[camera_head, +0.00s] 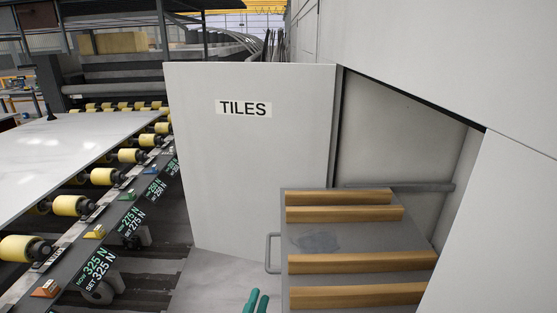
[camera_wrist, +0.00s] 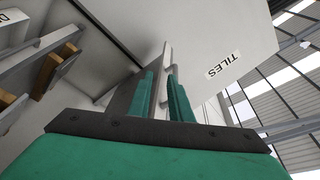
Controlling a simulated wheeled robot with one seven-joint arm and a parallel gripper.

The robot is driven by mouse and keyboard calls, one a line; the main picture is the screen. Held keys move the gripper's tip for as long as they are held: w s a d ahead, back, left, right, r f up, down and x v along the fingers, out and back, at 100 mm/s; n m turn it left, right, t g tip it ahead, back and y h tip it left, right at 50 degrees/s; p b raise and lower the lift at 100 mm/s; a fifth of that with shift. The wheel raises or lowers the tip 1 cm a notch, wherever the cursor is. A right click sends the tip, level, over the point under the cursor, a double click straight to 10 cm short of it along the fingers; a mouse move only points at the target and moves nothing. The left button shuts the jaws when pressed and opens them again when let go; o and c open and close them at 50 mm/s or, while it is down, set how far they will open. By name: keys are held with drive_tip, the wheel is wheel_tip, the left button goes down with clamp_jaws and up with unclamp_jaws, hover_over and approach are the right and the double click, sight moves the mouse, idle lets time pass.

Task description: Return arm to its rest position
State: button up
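My gripper (camera_wrist: 162,76) has two green fingers with a gap between them, and I see nothing held in the gap. In the head view only the green fingertips (camera_head: 256,300) show, at the bottom edge, in front of and left of the grey tray (camera_head: 320,236). The rest of my arm is out of that view. In the wrist view a pale upright bar shows beyond the fingertips; I cannot tell how far off it is.
A white door (camera_head: 250,150) labelled TILES stands open. The tray bears several wooden bars (camera_head: 350,262) and has a side handle (camera_head: 269,254). White cabinet walls (camera_head: 430,50) close the right. A roller conveyor (camera_head: 120,210) with a white slab (camera_head: 60,150) runs along the left.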

drive_tip(key=s+d+f+n+g+y, duration=0.1)
drive_tip(key=s+f+n+y, duration=0.25)
drive_tip(key=s+f, duration=0.45)
drive_tip(key=s+d+f+n+g+y, duration=0.2)
drive_tip(key=s+f+n, duration=0.35)
drive_tip(key=s, duration=0.35)
drive_tip(key=s+d+r+n, duration=0.1)
drive_tip(key=s, duration=0.9)
drive_tip(key=s+d+r+n+h, duration=0.1)
drive_tip(key=s+d+n, duration=0.1)
drive_tip(key=s, duration=0.8)
drive_tip(key=shift+s+g, duration=0.2)
drive_tip(key=shift+g, duration=0.1)
drive_tip(key=shift+r, duration=0.1)
